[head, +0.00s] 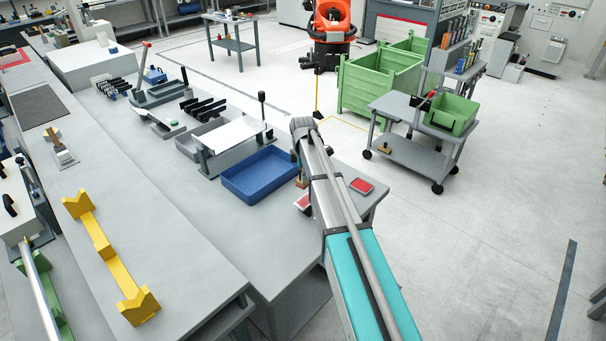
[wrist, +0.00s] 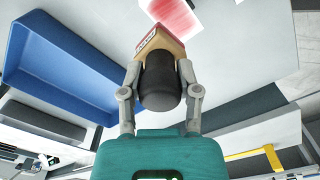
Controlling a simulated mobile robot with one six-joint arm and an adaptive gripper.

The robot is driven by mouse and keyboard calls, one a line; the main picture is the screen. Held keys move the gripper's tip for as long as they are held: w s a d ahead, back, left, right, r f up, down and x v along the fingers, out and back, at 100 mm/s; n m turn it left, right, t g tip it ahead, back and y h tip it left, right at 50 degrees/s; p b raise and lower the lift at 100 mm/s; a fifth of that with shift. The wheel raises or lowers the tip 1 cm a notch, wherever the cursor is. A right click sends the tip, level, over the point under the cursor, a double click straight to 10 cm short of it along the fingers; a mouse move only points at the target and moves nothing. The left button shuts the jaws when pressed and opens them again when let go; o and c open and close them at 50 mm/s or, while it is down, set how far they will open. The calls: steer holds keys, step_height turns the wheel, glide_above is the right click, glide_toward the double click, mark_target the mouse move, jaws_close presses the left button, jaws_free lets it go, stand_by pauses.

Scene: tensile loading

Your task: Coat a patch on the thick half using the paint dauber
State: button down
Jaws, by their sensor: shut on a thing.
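My gripper (wrist: 160,72) is shut on the paint dauber (wrist: 161,88), with one finger on each side of its black rounded handle. The dauber's tan body and red end point to the top of the wrist view. A red-and-white patch (wrist: 172,14) lies just beyond that end; I cannot tell whether they touch. In the head view, one red pad (head: 302,202) shows partly behind my arm and another red pad (head: 361,185) lies to its right. A metal bar (head: 40,290) rests on a green stand at lower left. I cannot tell which half is thick.
A blue tray (head: 259,193) stands beside my arm; it also fills the left of the wrist view (wrist: 60,62). A yellow V-block stand (head: 101,245) sits on the left bench. A grey fixture with a white plate (head: 235,134) stands behind the tray. The bench front is clear.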

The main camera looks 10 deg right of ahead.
steer(key=shift+r, duration=0.1)
stand_by(0.3)
steer(key=shift+r+p, duration=1.5)
steer(key=shift+f, duration=0.1)
